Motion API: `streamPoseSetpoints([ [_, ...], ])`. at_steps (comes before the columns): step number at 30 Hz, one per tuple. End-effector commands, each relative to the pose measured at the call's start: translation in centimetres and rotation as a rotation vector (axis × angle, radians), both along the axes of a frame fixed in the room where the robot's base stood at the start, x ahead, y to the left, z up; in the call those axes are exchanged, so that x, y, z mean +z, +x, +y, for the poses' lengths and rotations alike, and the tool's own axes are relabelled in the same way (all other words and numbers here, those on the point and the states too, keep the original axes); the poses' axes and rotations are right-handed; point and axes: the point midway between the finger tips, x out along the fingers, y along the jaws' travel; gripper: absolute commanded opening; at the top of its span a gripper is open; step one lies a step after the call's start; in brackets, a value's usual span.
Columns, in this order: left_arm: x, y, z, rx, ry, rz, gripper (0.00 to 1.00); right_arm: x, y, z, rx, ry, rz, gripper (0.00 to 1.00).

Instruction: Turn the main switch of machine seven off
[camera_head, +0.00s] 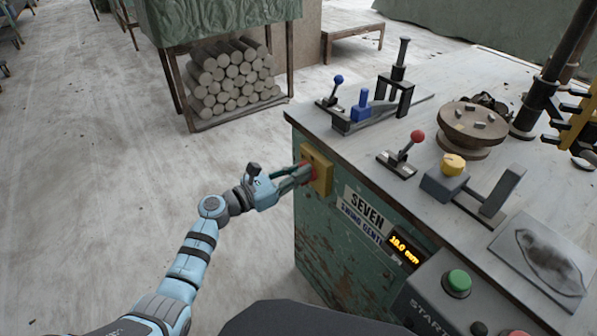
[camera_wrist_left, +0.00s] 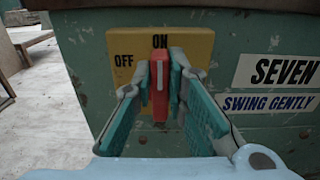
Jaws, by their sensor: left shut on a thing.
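The main switch has a red handle (camera_wrist_left: 160,92) on a yellow plate (camera_wrist_left: 203,45), fixed to the green side of the machine labelled SEVEN. In the left wrist view the handle stands upright, its upper end toward the word ON; OFF is printed to the left. My left gripper (camera_wrist_left: 160,75) is shut on the red handle, one finger on each side. In the head view the left gripper (camera_head: 304,172) reaches the yellow plate (camera_head: 322,170) from the left and hides part of the handle. My right gripper is not in view.
The machine top (camera_head: 345,155) carries a red-knobbed lever (camera_head: 416,137), a blue-knobbed lever (camera_head: 338,80) and a round wooden disc (camera_head: 473,121). A control box with a green button (camera_head: 457,283) stands at the front. A log rack (camera_head: 230,78) is behind; the floor at left is clear.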

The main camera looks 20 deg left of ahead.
Motion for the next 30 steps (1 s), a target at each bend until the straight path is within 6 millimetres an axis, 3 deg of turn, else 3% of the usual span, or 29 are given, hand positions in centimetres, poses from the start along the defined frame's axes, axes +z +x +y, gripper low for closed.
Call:
streamPoseSetpoints([
  [11, 0.0, 0.2, 0.3, 0.001, -0.104, 0.089, 0.0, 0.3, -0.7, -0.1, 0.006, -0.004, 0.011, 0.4],
  [30, -0.5, 0.9, 1.2, 0.002, -0.551, 0.459, 0.0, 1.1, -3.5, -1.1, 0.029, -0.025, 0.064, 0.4],
])
